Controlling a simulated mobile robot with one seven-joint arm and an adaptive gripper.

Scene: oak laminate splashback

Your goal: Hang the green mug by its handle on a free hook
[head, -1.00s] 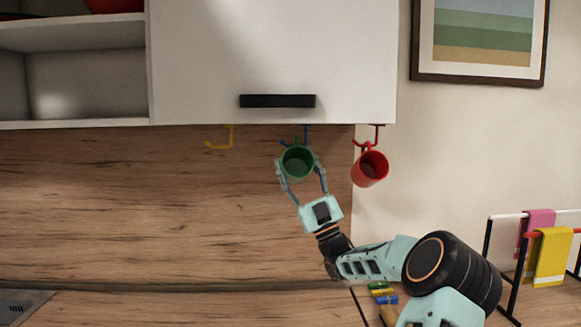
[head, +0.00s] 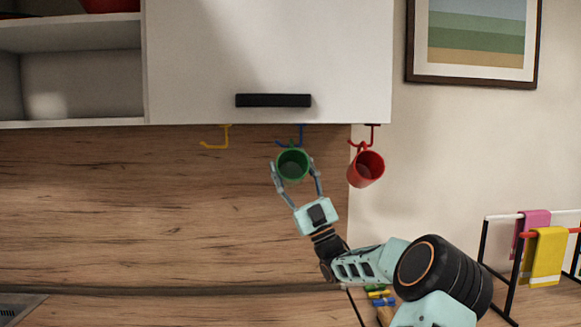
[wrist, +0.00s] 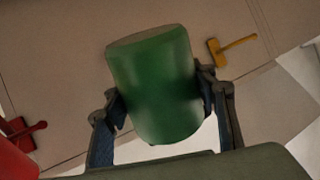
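The green mug (head: 292,166) is just below the blue hook (head: 300,135) under the cabinet, its open mouth toward the head camera. My gripper (head: 294,172) has one finger on each side of the mug and grips its body. The wrist view shows the green mug (wrist: 156,85) between both finger pads. A bit of green shows at the blue hook's lower arm, but I cannot tell whether the handle is around it. The yellow hook (head: 217,140) at the left is empty; it also shows in the wrist view (wrist: 232,47). The red hook (head: 373,136) carries a red mug (head: 366,169).
The white cabinet (head: 270,60) with a black handle is directly above the hooks. The red mug is close to the right of my gripper. A towel rack (head: 484,250) stands at the right. The wooden splashback (head: 120,210) at the left is clear.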

